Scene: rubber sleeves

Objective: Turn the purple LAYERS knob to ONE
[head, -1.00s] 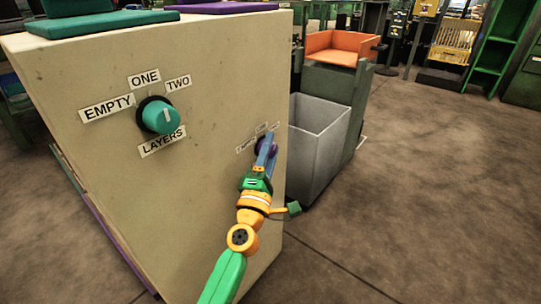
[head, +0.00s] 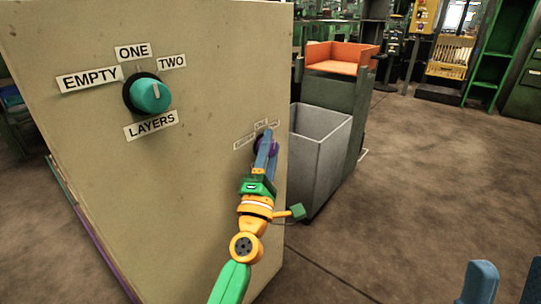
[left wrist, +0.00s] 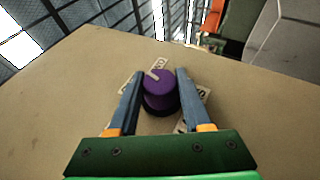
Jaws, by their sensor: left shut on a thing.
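The purple LAYERS knob (head: 273,147) sits near the right edge of the beige panel, mostly behind my left gripper (head: 267,137). In the left wrist view the purple knob (left wrist: 160,92) stands between the two blue fingers of my left gripper (left wrist: 159,76), which are shut on its sides. A pale pointer mark on its top points up and left, between the left and top labels. The small labels around it are too small or covered to read surely. My right gripper (head: 508,272) shows at the lower right with its fingers apart and empty.
A teal knob (head: 150,95) with EMPTY, ONE, TWO and LAYERS labels is on the same panel (head: 190,200), to the left. A grey bin (head: 318,150) and an orange tray (head: 340,58) stand beyond the panel's right edge. The floor at right is open.

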